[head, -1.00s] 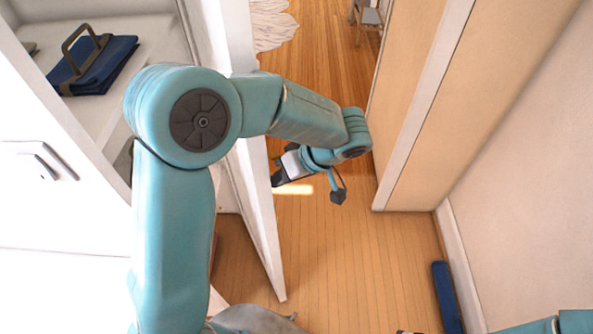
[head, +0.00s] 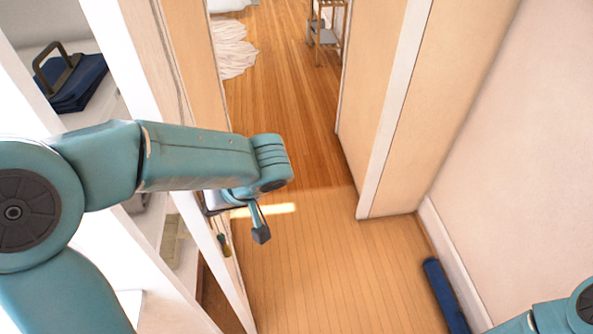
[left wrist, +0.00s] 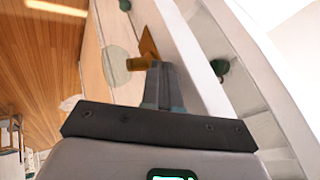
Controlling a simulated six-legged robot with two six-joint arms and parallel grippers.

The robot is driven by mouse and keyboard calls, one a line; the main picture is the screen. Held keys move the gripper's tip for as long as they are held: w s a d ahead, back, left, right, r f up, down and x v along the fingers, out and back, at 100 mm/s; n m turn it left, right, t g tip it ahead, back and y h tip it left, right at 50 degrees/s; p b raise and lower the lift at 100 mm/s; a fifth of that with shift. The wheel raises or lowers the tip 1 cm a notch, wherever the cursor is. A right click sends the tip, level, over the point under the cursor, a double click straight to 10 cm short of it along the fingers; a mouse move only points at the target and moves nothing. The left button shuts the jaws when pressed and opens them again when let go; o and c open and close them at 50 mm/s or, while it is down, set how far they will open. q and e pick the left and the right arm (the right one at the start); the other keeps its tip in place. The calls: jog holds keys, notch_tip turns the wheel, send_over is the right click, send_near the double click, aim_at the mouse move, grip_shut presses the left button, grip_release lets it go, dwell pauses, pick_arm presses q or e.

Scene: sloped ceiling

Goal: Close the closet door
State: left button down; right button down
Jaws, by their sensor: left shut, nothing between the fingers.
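The closet door (head: 118,60) stands open, its white edge running down the left side of the head view. In the left wrist view the door (left wrist: 175,60) shows a pale face and a white edge. A brass-coloured handle (left wrist: 148,48) shows just beyond my left fingertips. My left gripper (left wrist: 158,70) is shut and empty, close to the door; I cannot tell whether it touches. In the head view my left forearm and wrist cross over the door and mostly hide the gripper. Only links of my right arm show at lower right; its gripper is out of view.
Closet shelves at left hold a folded dark blue item (head: 75,82) with a handle. A beige wall section (head: 395,110) stands right of the passage. A dark blue roll (head: 445,295) lies along the right wall. The wooden floor (head: 320,265) between is clear.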

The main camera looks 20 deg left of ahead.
aim_at(183, 215)
pick_arm(q)
jog(key=s+a+b, duration=0.1)
jog(key=s+a, duration=0.1)
jog(key=shift+s+a+f+m, duration=0.1)
jog(key=shift+s+a+m, duration=0.3)
jog(key=shift+s+a+t+b, duration=0.45)
jog(key=shift+s+a, duration=0.1)
jog(key=shift+a, duration=0.1)
jog(key=shift+s+a+m, duration=0.25)
jog(key=shift+m, duration=0.05)
jog(key=shift+w, duration=0.1)
